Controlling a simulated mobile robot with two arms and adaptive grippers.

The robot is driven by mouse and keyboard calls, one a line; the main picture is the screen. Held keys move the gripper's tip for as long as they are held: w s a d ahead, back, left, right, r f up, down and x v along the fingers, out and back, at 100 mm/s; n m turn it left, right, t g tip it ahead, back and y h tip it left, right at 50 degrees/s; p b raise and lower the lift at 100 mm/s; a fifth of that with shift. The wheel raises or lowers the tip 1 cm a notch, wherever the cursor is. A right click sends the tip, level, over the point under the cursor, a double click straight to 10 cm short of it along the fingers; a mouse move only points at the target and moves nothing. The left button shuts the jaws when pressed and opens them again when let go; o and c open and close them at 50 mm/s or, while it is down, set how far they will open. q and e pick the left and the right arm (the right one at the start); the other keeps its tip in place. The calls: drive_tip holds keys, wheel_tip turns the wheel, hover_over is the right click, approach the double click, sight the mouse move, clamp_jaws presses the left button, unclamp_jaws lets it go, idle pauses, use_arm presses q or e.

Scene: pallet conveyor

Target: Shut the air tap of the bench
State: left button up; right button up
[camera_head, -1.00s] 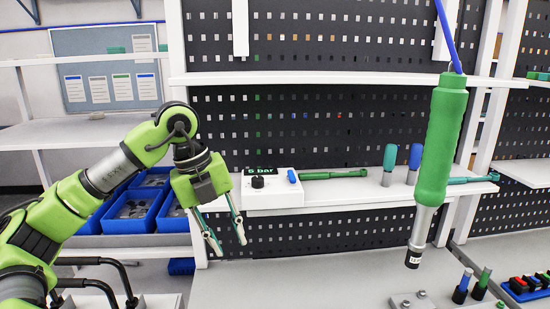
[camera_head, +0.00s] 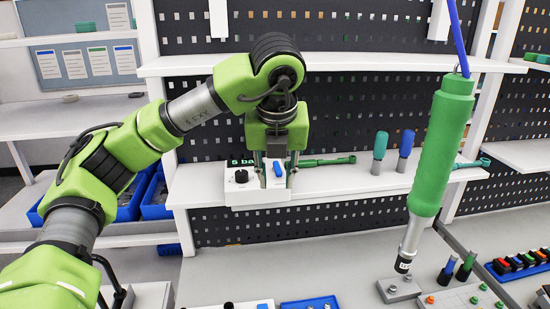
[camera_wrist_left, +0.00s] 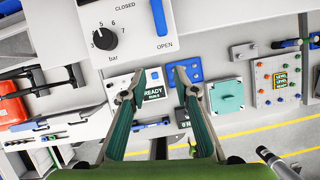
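My right gripper is out of view.
Green (camera_head: 380,146) and blue (camera_head: 405,143) handles stand farther along the shelf. A large green tool (camera_head: 441,140) hangs at the right from a blue cord. Blue bins (camera_head: 130,207) are at the left.

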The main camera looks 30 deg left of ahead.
sight(276, 169)
use_arm(q)
drive_tip(key=w+a+p, duration=0.1)
drive_tip(key=w, duration=0.1)
drive_tip(key=w+a+p, duration=0.1)
drive_tip(key=w, duration=0.1)
drive_tip(key=w+a+p, duration=0.1)
drive_tip(key=w, duration=0.1)
drive_tip(key=shift+w+a+r+p, duration=0.15)
drive_tip(key=shift+a+p, duration=0.1)
drive_tip(key=shift+p, duration=0.05)
drive_tip(key=shift+f+p, duration=0.4)
drive_tip(key=shift+f, duration=0.1)
drive_tip(key=shift+w+f, duration=0.1)
drive_tip(key=shift+f, duration=0.15)
